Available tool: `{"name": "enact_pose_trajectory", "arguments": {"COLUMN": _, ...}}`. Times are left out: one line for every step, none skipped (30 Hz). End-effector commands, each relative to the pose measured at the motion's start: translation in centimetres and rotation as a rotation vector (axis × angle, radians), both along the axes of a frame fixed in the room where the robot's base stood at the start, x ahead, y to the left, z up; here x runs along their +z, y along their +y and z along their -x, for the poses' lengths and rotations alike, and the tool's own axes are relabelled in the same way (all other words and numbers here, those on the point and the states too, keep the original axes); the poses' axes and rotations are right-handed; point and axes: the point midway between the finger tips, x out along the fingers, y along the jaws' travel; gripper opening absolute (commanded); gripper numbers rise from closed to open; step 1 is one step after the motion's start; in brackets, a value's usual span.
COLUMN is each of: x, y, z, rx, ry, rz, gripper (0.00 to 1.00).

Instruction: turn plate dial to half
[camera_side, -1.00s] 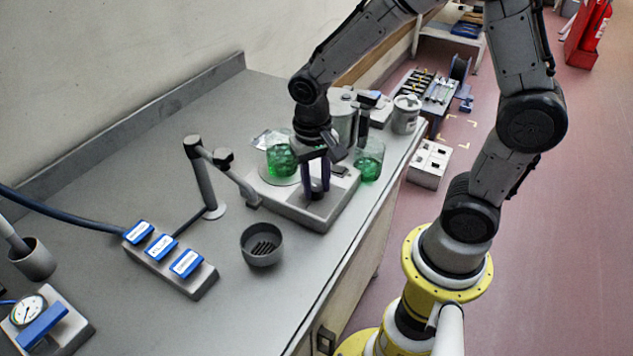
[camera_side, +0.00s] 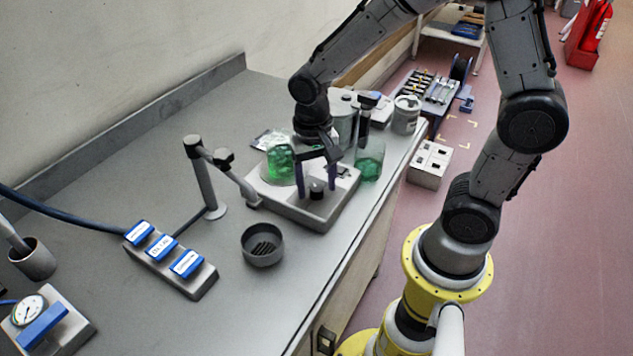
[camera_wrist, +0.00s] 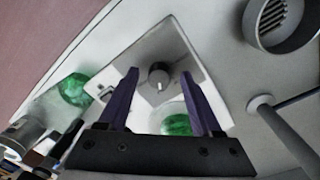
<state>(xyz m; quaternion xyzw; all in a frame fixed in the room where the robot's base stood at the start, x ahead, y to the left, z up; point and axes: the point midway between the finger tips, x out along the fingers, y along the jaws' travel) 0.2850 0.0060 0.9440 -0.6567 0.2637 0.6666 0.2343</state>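The hot plate (camera_side: 318,216) stands near the bench's right edge, with a beaker of green liquid (camera_side: 281,163) on its round top. Its dark dial (camera_side: 317,187) sits on the low front part of the body. The dial also shows in the wrist view (camera_wrist: 159,77), with a pale pointer mark on its face. My gripper (camera_side: 318,186) is open above the plate, its two purple fingers apart on either side of the dial. In the wrist view the fingers (camera_wrist: 160,88) are well clear of the dial and hold nothing.
A second green beaker (camera_side: 369,162) stands close behind the plate to the right. A stand with a clamp arm (camera_side: 205,180) reaches towards the plate from the left. A round grey cup with a slotted bottom (camera_side: 262,246) and a blue-labelled block (camera_side: 170,262) lie nearer. Bare bench lies between.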

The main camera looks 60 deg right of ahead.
Motion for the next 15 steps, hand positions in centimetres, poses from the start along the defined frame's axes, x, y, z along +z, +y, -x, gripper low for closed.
{"name": "enact_pose_trajectory", "arguments": {"x": 0.0, "y": 0.0, "z": 0.0, "rx": 0.000, "ry": 0.001, "rz": 0.000, "gripper": 0.66}}
{"name": "enact_pose_trajectory", "arguments": {"x": 0.0, "y": 0.0, "z": 0.0, "rx": 0.000, "ry": 0.001, "rz": 0.000, "gripper": 0.66}}
{"name": "enact_pose_trajectory", "arguments": {"x": -0.1, "y": 0.0, "z": 0.0, "rx": 0.000, "ry": 0.001, "rz": 0.000, "gripper": 0.66}}
{"name": "enact_pose_trajectory", "arguments": {"x": -0.1, "y": 0.0, "z": 0.0, "rx": 0.000, "ry": 0.001, "rz": 0.000, "gripper": 0.66}}
{"name": "enact_pose_trajectory", "arguments": {"x": -0.1, "y": 0.0, "z": 0.0, "rx": 0.000, "ry": 0.001, "rz": 0.000, "gripper": 0.66}}
{"name": "enact_pose_trajectory", "arguments": {"x": 0.0, "y": 0.0, "z": 0.0, "rx": 0.000, "ry": 0.001, "rz": 0.000, "gripper": 0.66}}
{"name": "enact_pose_trajectory", "arguments": {"x": 0.0, "y": 0.0, "z": 0.0, "rx": 0.000, "ry": 0.001, "rz": 0.000, "gripper": 0.66}}
{"name": "enact_pose_trajectory", "arguments": {"x": 0.2, "y": 0.0, "z": 0.0, "rx": 0.000, "ry": 0.001, "rz": 0.000, "gripper": 0.66}}
{"name": "enact_pose_trajectory", "arguments": {"x": 0.4, "y": 0.0, "z": 0.0, "rx": 0.000, "ry": 0.000, "rz": 0.000, "gripper": 0.66}}
{"name": "enact_pose_trajectory", "arguments": {"x": 0.7, "y": 0.0, "z": -0.1, "rx": 0.000, "ry": -0.001, "rz": 0.000, "gripper": 0.66}}
{"name": "enact_pose_trajectory", "arguments": {"x": 1.1, "y": 0.0, "z": -0.1, "rx": 0.000, "ry": -0.003, "rz": 0.000, "gripper": 0.66}}
{"name": "enact_pose_trajectory", "arguments": {"x": 1.6, "y": 0.1, "z": -0.1, "rx": 0.000, "ry": -0.003, "rz": 0.000, "gripper": 0.66}}
{"name": "enact_pose_trajectory", "arguments": {"x": 2.1, "y": 0.1, "z": -0.2, "rx": 0.000, "ry": -0.004, "rz": 0.000, "gripper": 0.66}}
{"name": "enact_pose_trajectory", "arguments": {"x": 2.6, "y": 0.1, "z": -0.2, "rx": 0.000, "ry": -0.004, "rz": 0.000, "gripper": 0.66}}
{"name": "enact_pose_trajectory", "arguments": {"x": 3.5, "y": 0.1, "z": -0.2, "rx": 0.000, "ry": -0.006, "rz": 0.000, "gripper": 0.66}}
